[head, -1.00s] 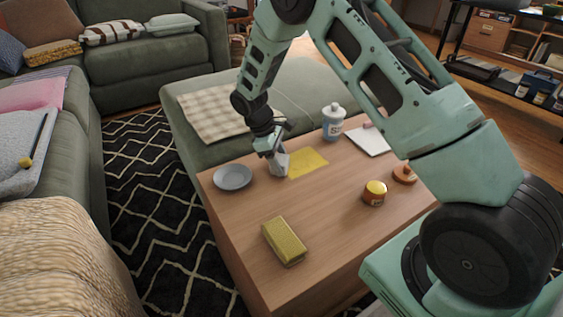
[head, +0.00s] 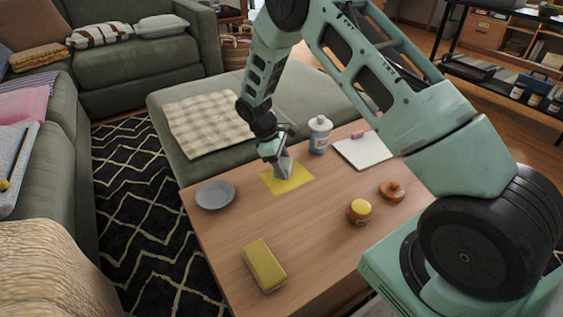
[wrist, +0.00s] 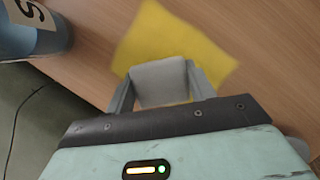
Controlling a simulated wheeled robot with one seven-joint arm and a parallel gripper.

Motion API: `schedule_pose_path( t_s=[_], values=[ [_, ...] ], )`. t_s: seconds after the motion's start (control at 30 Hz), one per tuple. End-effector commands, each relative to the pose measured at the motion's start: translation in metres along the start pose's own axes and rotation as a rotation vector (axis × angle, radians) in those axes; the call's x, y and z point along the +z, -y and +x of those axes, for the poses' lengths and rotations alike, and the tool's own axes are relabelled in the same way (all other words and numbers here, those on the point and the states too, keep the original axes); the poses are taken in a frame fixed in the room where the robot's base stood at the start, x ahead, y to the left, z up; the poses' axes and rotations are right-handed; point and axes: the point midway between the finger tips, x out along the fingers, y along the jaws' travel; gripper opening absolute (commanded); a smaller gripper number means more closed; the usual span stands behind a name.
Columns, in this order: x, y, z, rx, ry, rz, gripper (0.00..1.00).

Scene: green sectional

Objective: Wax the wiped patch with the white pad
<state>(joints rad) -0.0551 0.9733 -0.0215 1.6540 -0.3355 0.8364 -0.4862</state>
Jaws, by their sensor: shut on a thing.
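The yellow patch (head: 275,183) lies flat on the wooden table top, toward its far side. My gripper (head: 281,166) is over the patch, shut on a pale pad. In the wrist view, the pad (wrist: 160,82) looks light grey-white and sits between the two fingers of my gripper (wrist: 160,88). The patch (wrist: 165,38) shows beyond the pad and to its right there. Part of the patch is hidden by the pad and fingers. I cannot tell whether the pad touches the surface.
On the table (head: 315,220) are a grey plate (head: 215,194), a yellow sponge-like block (head: 264,266), a yellow-topped jar (head: 359,211), an orange-brown lid-like piece (head: 392,190), a white sheet (head: 363,151) and a white-topped bottle (head: 319,136). The bottle (wrist: 35,30) stands close left in the wrist view.

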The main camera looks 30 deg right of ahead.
Motion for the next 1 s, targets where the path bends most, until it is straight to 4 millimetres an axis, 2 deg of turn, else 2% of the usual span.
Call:
schedule_pose_path(
  t_s=[0.07, 0.13, 0.7, 1.0],
  values=[
    [0.004, 0.001, -0.008, 0.0, 0.001, -0.001, 0.36],
    [0.009, 0.001, -0.024, 0.002, -0.003, 0.001, 0.36],
    [0.028, 0.006, -0.068, -0.001, 0.0, 0.003, 0.36],
    [0.03, 0.007, -0.074, -0.002, 0.0, 0.003, 0.36]
  ],
)
